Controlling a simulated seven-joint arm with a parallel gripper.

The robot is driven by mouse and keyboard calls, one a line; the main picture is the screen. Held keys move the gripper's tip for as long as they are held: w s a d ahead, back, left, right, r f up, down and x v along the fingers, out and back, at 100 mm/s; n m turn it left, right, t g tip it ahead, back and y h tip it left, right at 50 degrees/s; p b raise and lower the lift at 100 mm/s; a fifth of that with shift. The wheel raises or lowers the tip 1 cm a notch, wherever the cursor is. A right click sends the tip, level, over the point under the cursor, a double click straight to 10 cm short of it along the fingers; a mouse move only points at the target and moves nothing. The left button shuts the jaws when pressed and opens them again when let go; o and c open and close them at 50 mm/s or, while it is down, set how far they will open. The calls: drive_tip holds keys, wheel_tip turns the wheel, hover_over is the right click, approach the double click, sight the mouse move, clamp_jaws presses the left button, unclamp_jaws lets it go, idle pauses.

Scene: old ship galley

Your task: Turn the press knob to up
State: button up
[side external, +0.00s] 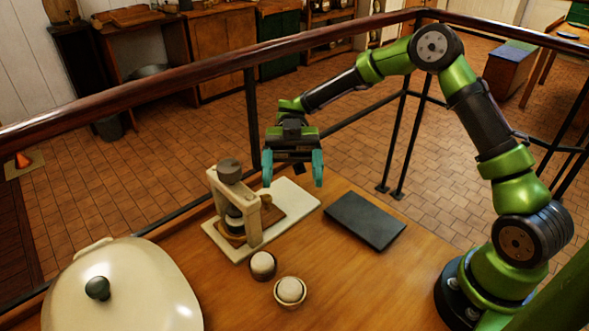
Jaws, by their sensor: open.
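The press (250,221) is a small pale wooden frame standing on a cream board (295,202) at the middle of the table. Its knob (229,171) is a dark grey-brown round piece on top of the frame. A dark cylinder and a brown round base sit inside the frame, partly hidden by its posts. My gripper (293,171) has teal fingers, points downward and is open and empty. In the picture it is to the right of the knob and apart from it. Which way the knob is turned cannot be told.
A dark flat slab (365,221) lies right of the board. Two small round cups with pale contents, one dark (263,266) and one light (290,291), stand in front. A large cream lidded pot (130,295) fills the front left. A railing (180,84) runs behind the table.

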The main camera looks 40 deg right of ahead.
drive_tip(key=s, duration=0.1)
drive_tip(key=s+d, duration=0.1)
drive_tip(key=s, duration=0.1)
drive_tip(key=shift+d+r, duration=0.15)
drive_tip(key=shift+d, duration=0.15)
drive_tip(key=m+t+y, duration=0.5)
drive_tip(key=m+t, duration=0.9)
drive_tip(key=t, duration=0.6)
approach(220, 168)
drive_tip(key=x, duration=1)
drive_tip(key=shift+w, duration=0.1)
